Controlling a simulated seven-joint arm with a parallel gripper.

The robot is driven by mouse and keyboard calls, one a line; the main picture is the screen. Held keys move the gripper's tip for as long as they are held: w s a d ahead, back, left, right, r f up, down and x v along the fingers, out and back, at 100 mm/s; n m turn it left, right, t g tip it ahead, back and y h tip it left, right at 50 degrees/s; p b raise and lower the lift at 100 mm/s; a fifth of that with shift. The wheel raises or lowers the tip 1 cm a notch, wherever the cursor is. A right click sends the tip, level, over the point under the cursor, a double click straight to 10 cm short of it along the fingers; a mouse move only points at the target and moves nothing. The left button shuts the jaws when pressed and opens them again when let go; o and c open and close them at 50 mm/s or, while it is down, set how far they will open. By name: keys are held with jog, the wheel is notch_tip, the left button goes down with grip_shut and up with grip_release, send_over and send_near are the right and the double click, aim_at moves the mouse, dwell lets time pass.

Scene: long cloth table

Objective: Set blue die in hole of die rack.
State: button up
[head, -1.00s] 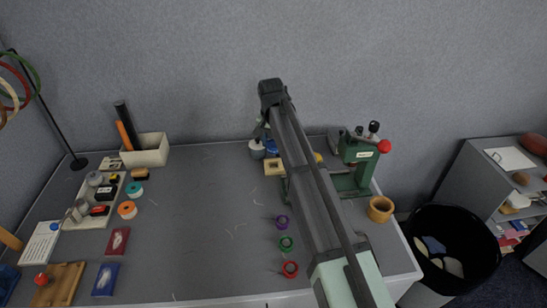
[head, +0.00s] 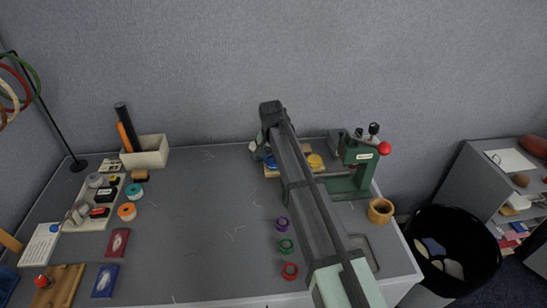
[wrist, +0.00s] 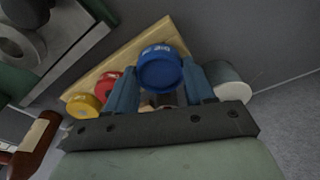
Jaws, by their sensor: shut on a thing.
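The blue die (wrist: 160,68) sits between the two blue fingers of my gripper (wrist: 161,80) in the wrist view. My gripper is shut on it. The die is over or at the far end of the wooden die rack (wrist: 118,63); I cannot tell whether it is in a hole. A red die (wrist: 107,84) and a yellow die (wrist: 82,106) stand in the rack beside it. In the head view the rack (head: 271,174) lies at the back of the table, partly hidden by my arm. The yellow die (head: 315,161) and a blue part of the die or fingers show there.
A grey cylinder (wrist: 231,82) stands close beside the rack. A green press (head: 358,165) with a red knob stands right of the rack, and a wooden cup (head: 380,210) is near it. The table's middle is clear.

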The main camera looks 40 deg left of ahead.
aim_at(272, 163)
jog(key=shift+f, duration=0.3)
jog(key=o, duration=1.3)
jog(key=shift+r, duration=0.1)
jog(key=r, duration=0.4)
jog(key=s+r, duration=0.1)
jog(key=r, duration=0.7)
jog(key=shift+s+d+r, duration=0.2)
jog(key=shift+d+r, duration=0.05)
jog(key=shift+r, duration=0.1)
